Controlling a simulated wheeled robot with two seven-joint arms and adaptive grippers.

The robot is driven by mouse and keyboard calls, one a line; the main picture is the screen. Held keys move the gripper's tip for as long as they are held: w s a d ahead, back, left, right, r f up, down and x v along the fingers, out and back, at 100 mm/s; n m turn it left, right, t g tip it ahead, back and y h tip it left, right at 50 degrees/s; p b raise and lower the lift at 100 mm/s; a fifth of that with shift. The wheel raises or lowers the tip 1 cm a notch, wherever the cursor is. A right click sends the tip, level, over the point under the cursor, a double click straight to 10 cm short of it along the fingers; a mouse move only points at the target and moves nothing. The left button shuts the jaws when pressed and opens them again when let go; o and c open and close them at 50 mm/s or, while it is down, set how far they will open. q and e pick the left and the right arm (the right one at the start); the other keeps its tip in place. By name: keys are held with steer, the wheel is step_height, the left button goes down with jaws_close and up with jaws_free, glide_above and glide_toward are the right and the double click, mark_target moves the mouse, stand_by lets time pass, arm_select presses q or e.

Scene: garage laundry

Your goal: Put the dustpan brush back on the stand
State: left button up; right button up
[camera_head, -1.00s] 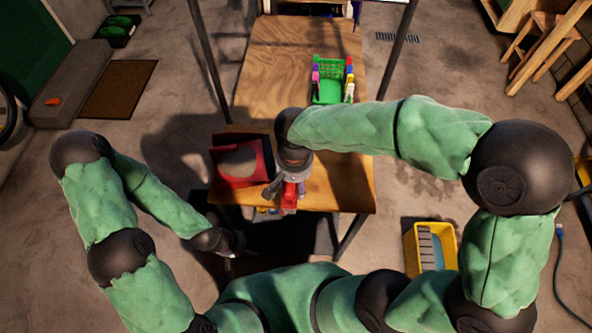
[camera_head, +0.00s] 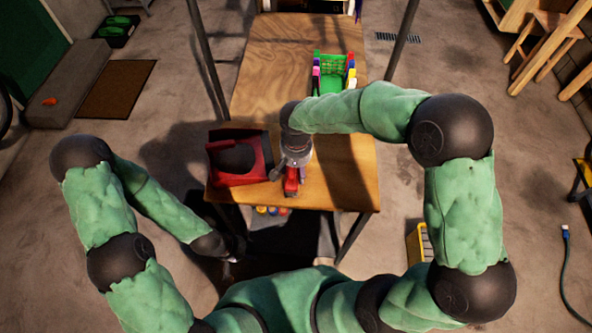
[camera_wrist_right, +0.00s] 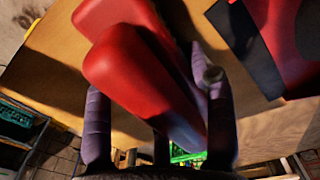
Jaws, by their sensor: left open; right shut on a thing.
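My right gripper (camera_head: 297,166) is over the front of the wooden table, shut on the red dustpan brush (camera_head: 291,182). In the right wrist view, the brush's red body (camera_wrist_right: 135,75) lies between the dark fingers (camera_wrist_right: 158,125); its bristles cannot be made out. A red and black piece (camera_head: 222,178), seemingly the dustpan or its stand, sits on the table just left of this gripper. It also shows at the upper right of the right wrist view (camera_wrist_right: 285,35), apart from the brush. My left gripper (camera_head: 234,250) is open, low by the table's front left.
The wooden table (camera_head: 262,65) is mostly clear at the back. A green basket (camera_head: 331,75) with coloured bottles stands on its right side. Thin dark posts rise beside the table. A yellow bin (camera_head: 414,246) on the floor is partly behind my right arm.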

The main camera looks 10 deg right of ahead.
steer(key=shift+f, duration=0.1)
steer(key=o, duration=1.2)
steer(key=shift+f, duration=0.1)
steer(key=shift+o, duration=0.2)
step_height(320, 180, up, 12)
steer(key=p, duration=0.4)
steer(key=shift+r, duration=0.2)
